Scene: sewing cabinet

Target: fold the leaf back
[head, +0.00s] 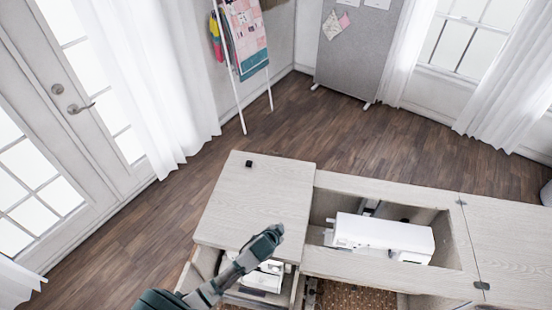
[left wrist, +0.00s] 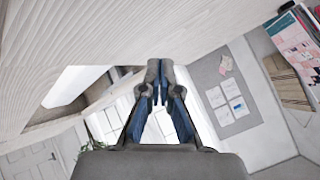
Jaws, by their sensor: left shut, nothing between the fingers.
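The sewing cabinet has a pale wood left panel (head: 255,190) lying flat with a small black knob (head: 249,163) near its far left corner. A right panel (head: 515,235) extends past two dark hinges (head: 462,203). I cannot tell which panel is the leaf. Between them, a white sewing machine (head: 385,235) sits in the open well. My left gripper (head: 274,232) is shut and empty near the left panel's front edge; contact cannot be told. In the left wrist view its fingertips (left wrist: 156,92) meet beside a large pale wood surface (left wrist: 100,40). My right gripper is out of view.
An open compartment below the left panel's front holds a white object (head: 262,278). A ladder rack (head: 240,65) with quilts and a grey pinboard (head: 355,50) stand behind. Dark wood floor (head: 190,200) is clear left of and behind the cabinet.

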